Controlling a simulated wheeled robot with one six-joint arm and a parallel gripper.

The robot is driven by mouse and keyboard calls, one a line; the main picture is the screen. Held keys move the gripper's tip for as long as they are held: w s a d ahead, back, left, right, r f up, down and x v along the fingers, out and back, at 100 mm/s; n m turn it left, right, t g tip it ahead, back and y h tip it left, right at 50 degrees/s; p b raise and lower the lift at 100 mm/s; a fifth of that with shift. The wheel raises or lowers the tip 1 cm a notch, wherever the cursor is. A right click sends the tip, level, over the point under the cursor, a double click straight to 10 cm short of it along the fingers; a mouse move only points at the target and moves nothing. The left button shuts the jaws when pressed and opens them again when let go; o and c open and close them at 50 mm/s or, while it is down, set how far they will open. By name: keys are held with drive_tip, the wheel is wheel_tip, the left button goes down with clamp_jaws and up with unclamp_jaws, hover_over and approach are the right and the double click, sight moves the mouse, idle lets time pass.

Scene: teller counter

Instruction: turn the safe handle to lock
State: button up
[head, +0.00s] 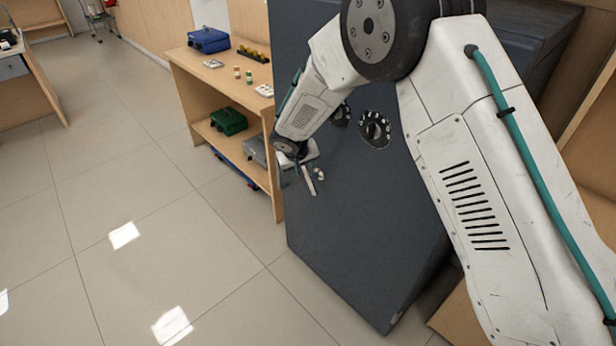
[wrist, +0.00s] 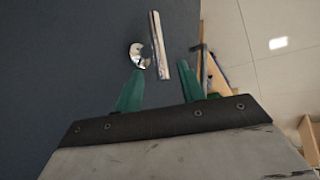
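The dark grey safe (head: 350,225) stands in the middle of the head view, its door face toward my arm. The safe handle is a silver bar (head: 308,180) on the door; in the wrist view the bar (wrist: 159,46) lies lengthwise, slightly tilted, beside a round chrome piece (wrist: 139,55). My gripper (wrist: 162,72) has two green fingers, apart, with the lower end of the bar between or just in front of them. I cannot tell whether they touch it. In the head view my gripper (head: 296,165) is beside the handle, partly hidden by its own wrist.
Two black dials (head: 375,130) sit on the door above the handle, one partly behind my arm. A wooden shelf (head: 190,95) left of the safe holds a blue cash box (head: 208,40) and a green box (head: 228,121). The tiled floor (head: 130,230) at left is clear.

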sight(307, 174)
drive_tip(key=x, duration=0.7)
drive_tip(key=shift+w+d+f, duration=0.1)
drive_tip(key=shift+f, duration=0.3)
clamp_jaws()
